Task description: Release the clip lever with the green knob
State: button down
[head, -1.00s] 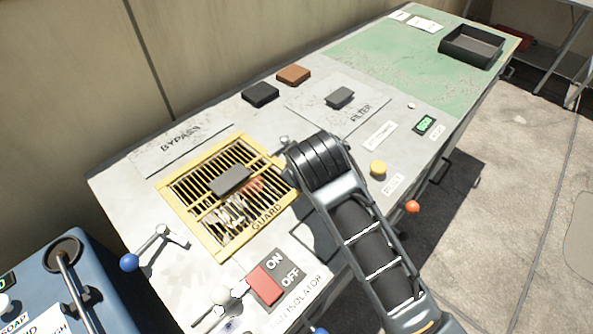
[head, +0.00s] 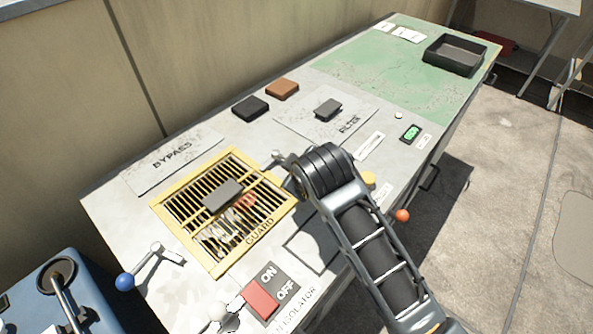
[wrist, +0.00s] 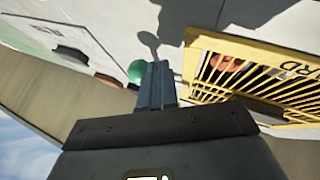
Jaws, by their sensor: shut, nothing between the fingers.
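The clip lever's green knob (wrist: 136,71) shows in the wrist view, just left of my gripper's fingertips. My gripper (wrist: 156,72) is shut and empty, with its fingers side by side; whether they touch the knob I cannot tell. The yellow guard grille (wrist: 192,70) is right of the fingers. In the head view the guard (head: 184,232) lies on the bench with a dark block (head: 222,194) on it. There my arm covers the area by the guard's right corner, and I cannot make out the green knob or my fingers.
A blue-knobbed lever (head: 124,282) stands left of the guard. A red ON/OFF switch (head: 260,300) is in front. An orange knob (head: 402,216) sticks out at the bench's front edge. Black (head: 250,107) and brown (head: 282,89) blocks lie behind. A black tray (head: 428,58) is at the far end.

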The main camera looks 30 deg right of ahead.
jog(key=shift+d+r+n+y+p, duration=0.3)
jog(key=shift+d+n+y+p, duration=0.2)
jog(key=shift+d+n+p, duration=0.55)
jog(key=w+d+n+y, duration=0.1)
jog(key=n, duration=0.1)
jog(key=w+d+n+y+p, duration=0.1)
jog(key=d+y, duration=0.1)
jog(key=d+n+y+p, duration=0.1)
jog(key=n, duration=0.1)
jog(key=shift+w+d+f+n, duration=0.35)
jog(key=shift+w+d, duration=0.05)
jog(key=n+y+b, duration=0.1)
jog(key=w+d+n+g+y, duration=0.1)
jog(key=shift+w+d+n+b, duration=0.3)
jog(key=shift+b, duration=0.1)
jog(key=shift+w+d+n+g+y+b, duration=0.4)
jog(key=shift+w+n+b, duration=0.25)
jog(key=shift+n, duration=0.25)
jog(key=shift+w+d+b, duration=0.1)
jog(key=shift+w+b, duration=0.25)
jog(key=shift+w, duration=0.05)
jog(key=shift+w+d+r, duration=0.1)
